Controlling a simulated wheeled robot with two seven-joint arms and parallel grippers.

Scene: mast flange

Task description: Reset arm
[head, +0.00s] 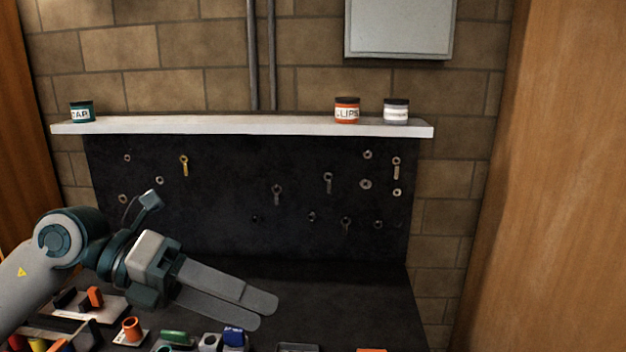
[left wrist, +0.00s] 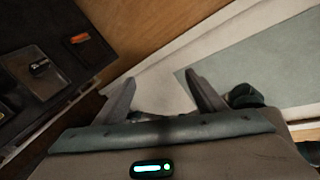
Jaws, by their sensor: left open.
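My left gripper (head: 268,312) reaches in from the left in the head view, above the dark worktop. Its two long flat grey fingers point right and slightly down, with a narrow gap between them and nothing held. In the left wrist view the two fingers of the left gripper (left wrist: 160,85) stand apart with only pale floor-like surfaces between them. My right gripper does not show in either view.
Small parts, including an orange cup (head: 132,328) and a blue block (head: 234,337), stand along the front of the worktop (head: 350,290). Behind is a dark pegboard (head: 230,225) with rings and hooks, under a white shelf (head: 240,125) with jars. The worktop's right side is mostly clear.

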